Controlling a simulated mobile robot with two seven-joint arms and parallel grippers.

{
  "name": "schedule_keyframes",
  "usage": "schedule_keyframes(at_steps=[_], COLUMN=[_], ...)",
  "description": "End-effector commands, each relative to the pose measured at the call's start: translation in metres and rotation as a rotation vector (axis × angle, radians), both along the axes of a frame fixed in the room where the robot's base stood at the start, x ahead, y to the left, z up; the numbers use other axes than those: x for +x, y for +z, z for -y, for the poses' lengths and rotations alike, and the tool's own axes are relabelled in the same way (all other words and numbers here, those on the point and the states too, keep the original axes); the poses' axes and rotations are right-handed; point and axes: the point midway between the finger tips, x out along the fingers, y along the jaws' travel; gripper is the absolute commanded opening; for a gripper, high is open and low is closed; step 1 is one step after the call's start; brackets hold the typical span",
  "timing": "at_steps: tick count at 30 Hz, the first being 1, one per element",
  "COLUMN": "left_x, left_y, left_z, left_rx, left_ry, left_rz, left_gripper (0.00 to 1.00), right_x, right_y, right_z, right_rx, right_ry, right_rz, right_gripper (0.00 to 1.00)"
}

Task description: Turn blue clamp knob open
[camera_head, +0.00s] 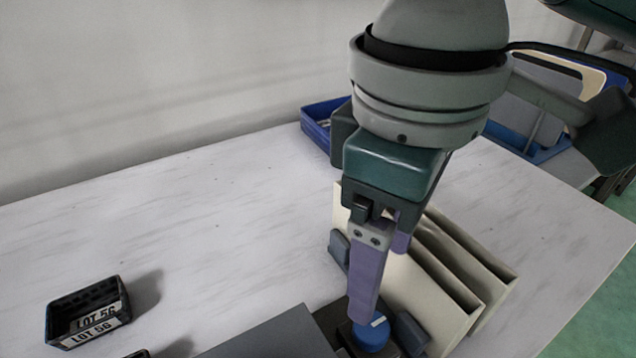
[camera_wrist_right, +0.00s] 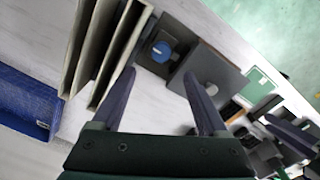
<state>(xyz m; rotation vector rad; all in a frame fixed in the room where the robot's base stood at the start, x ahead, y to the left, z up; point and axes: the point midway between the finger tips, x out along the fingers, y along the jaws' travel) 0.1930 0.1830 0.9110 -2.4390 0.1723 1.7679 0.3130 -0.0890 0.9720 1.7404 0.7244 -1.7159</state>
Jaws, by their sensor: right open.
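The blue clamp knob (camera_head: 372,335) sits on a dark clamp block at the bottom of the head view, its upper part partly behind my right finger. In the right wrist view the knob (camera_wrist_right: 161,50) shows from above, with a light mark on its top. My right gripper (camera_head: 386,280) points down over the knob, purple fingers apart. In the right wrist view the gripper (camera_wrist_right: 160,76) is open and empty, and the knob lies just beyond the gap between the fingertips. I cannot tell the exact height between fingers and knob.
Cream panels (camera_head: 462,262) stand close beside the knob on the right. A grey plate (camera_head: 270,338) lies to its left. A blue bin (camera_head: 318,118) stands behind, and a small black box labelled LOT 56 (camera_head: 88,312) stands at the left. The middle-left table is clear.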

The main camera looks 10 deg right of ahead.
Motion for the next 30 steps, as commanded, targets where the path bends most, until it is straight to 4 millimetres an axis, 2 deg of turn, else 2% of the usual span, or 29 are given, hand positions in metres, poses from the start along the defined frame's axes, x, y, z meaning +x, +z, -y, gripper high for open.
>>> schedule_keyframes(at_steps=[5,12,15,21,28,30], left_x=[-0.001,-0.001,-0.001,-0.001,-0.001,-0.001], left_y=[-0.006,-0.018,-0.022,-0.024,-0.024,-0.024], left_z=[0.0,0.0,0.0,0.0,0.0,0.0], left_rx=[0.0,0.001,0.001,0.001,0.001,0.001], left_ry=[0.0,-0.001,-0.001,-0.001,-0.001,-0.001], left_rz=[-0.001,-0.003,-0.003,-0.003,-0.003,-0.003], left_gripper=[0.34,0.34,0.34,0.34,0.34,0.34], right_x=[0.0,0.001,0.002,0.002,0.002,0.002], right_y=[-0.023,-0.07,-0.084,-0.097,-0.097,-0.097], right_z=[0.002,0.002,0.003,0.003,0.002,0.002], right_rx=[-0.004,-0.004,-0.004,-0.001,-0.001,-0.001], right_ry=[-0.002,-0.002,-0.001,0.0,0.001,0.001], right_rz=[-0.004,-0.003,-0.001,0.001,0.001,0.001], right_gripper=[0.77,0.77,0.77,0.77,0.77,0.71])
